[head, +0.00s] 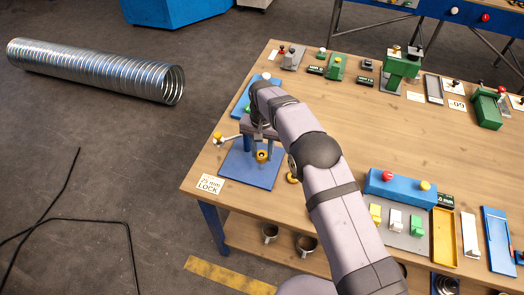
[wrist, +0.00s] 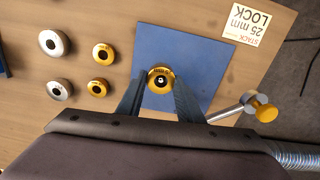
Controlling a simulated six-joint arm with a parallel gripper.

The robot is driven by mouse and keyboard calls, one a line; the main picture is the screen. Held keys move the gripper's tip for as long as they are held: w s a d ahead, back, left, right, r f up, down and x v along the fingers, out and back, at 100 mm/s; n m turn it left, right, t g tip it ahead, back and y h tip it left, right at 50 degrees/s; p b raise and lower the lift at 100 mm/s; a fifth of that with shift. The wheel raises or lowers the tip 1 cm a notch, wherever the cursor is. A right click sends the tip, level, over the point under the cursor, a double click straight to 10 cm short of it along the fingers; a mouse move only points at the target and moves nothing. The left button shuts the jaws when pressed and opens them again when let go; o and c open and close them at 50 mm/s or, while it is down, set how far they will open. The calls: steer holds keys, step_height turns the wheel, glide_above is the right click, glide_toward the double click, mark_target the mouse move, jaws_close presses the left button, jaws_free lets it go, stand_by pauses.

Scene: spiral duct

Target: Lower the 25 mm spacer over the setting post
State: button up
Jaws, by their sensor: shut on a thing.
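My gripper (wrist: 160,92) points down over a blue base plate (wrist: 207,50) and is shut on a gold ring-shaped spacer (wrist: 160,71). In the head view my gripper (head: 262,147) and the gold spacer (head: 262,156) are above the blue plate (head: 242,172). Lettering on the spacer's rim is too small to read. A small pale spot shows in the spacer's dark hole; it may be the tip of the setting post, but I cannot tell. The rest of the post is hidden. I cannot tell how high the spacer is.
A card reading "STACK 25 mm LOCK" (wrist: 258,22) lies beside the plate. A lever with a yellow knob (wrist: 265,108) is close to my gripper's right side. Several loose silver and gold rings, one gold (wrist: 103,54), lie to the left. Blocks and trays fill the table's right side.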

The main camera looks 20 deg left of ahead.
steer(key=o, duration=1.9)
steer(key=shift+c, duration=0.2)
steer(key=shift+r, duration=0.1)
steer(key=shift+r+p, duration=2.5)
steer(key=shift+r, duration=1.45)
